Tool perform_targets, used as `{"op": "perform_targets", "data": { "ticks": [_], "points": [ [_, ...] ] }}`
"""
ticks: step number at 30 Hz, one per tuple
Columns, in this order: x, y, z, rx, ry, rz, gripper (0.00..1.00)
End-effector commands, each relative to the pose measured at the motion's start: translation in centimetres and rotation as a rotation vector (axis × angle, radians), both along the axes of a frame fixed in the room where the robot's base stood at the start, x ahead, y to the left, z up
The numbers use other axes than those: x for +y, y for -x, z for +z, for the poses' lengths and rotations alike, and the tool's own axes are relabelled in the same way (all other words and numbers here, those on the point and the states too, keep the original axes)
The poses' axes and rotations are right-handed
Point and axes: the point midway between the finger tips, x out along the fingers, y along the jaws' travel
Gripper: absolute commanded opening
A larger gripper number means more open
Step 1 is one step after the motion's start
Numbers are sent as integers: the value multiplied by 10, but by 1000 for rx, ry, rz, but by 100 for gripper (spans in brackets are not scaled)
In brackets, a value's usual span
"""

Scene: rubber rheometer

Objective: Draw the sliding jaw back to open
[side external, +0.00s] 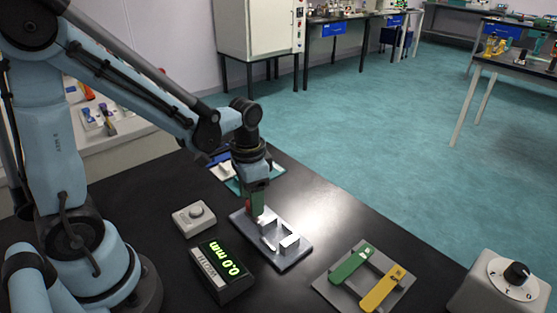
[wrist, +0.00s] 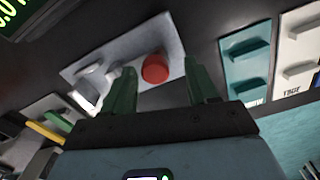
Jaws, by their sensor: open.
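A grey metal plate (side external: 284,260) lies on the black bench and carries raised metal jaw blocks (side external: 289,242). The plate also shows in the wrist view (wrist: 172,32), with the blocks (wrist: 90,78) towards its left end. A red round knob (wrist: 155,68) stands on the plate to the right of the blocks. Which block slides is unclear. My gripper (side external: 258,206) is over the far-left end of the plate. In the wrist view my gripper (wrist: 160,72) is open, its green fingers on either side of the knob, with clear room towards the right finger.
A display (side external: 222,270) reading 0.0 mm and a grey box with a round knob (side external: 195,217) stand left of the plate. A panel with green and yellow levers (side external: 358,282) lies to the right. A dial box (side external: 502,285) stands far right. A teal tray (wrist: 247,60) lies nearby.

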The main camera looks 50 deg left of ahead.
Motion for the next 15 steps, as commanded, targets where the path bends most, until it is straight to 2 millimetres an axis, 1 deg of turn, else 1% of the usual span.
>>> {"op": "perform_targets", "data": {
  "ticks": [5, 15],
  "points": [
    [0, 0, 16, 0, 0, 0, 58],
    [0, 0, 65, 0, 0, 0, 58]
  ]
}}
